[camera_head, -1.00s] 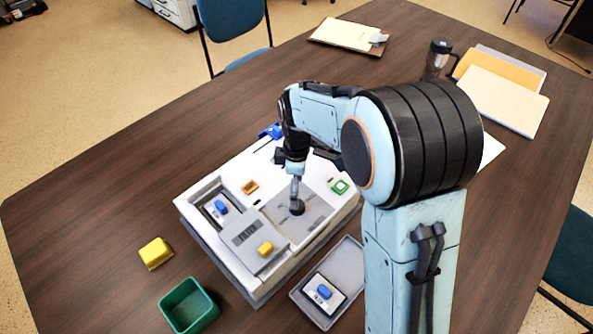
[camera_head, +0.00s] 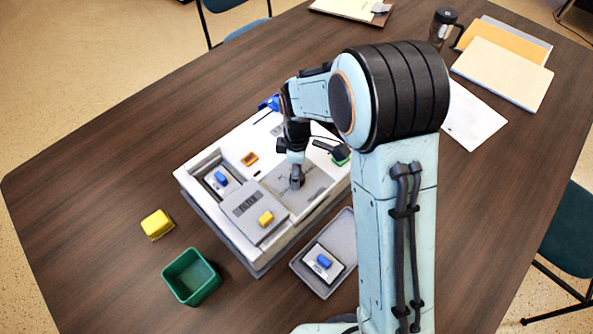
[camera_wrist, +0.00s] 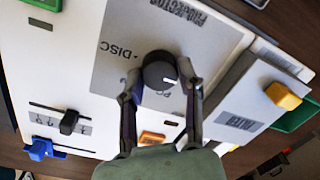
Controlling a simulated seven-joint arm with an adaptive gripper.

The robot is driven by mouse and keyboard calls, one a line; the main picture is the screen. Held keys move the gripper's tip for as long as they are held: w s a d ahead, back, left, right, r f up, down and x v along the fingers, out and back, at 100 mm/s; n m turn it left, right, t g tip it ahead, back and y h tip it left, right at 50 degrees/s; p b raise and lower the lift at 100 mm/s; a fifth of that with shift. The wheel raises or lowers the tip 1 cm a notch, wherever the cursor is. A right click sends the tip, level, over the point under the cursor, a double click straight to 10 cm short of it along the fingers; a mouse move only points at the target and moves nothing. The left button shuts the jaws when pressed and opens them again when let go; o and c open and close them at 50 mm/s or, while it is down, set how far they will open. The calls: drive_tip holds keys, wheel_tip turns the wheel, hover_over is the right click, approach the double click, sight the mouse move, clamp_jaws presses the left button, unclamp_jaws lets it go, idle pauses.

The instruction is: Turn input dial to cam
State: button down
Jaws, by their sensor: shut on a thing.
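The input dial (camera_wrist: 158,68) is a round black knob with a white pointer mark on a grey panel (camera_wrist: 112,72). In the wrist view the mark points toward the lower right. The word DISC is printed left of the dial and PC just below it; I see no CAM label. My gripper (camera_wrist: 160,80) has its two fingers on either side of the dial, shut on it. In the head view my gripper (camera_head: 297,181) reaches down to the panel of the white console (camera_head: 203,165) and mostly hides the dial.
A grey lid with a yellow knob (camera_head: 266,218) is beside the panel. An orange switch (camera_head: 250,158), a green button (camera_head: 340,158) and a blue handle (camera_head: 269,102) are on the console. A green bin (camera_head: 191,277), a yellow block (camera_head: 157,224) and a grey tray (camera_head: 343,232) lie nearby.

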drive_tip(key=shift+m, duration=0.3)
drive_tip(key=m, duration=1.1)
drive_tip(key=shift+m+y, duration=0.3)
drive_tip(key=m, duration=0.6)
drive_tip(key=shift+d+t, duration=0.1)
drive_tip(key=shift+t, duration=0.3)
drive_tip(key=m, duration=0.5)
drive_tip(key=shift+m, duration=0.5)
drive_tip(key=c, duration=0.7)
unclamp_jaws()
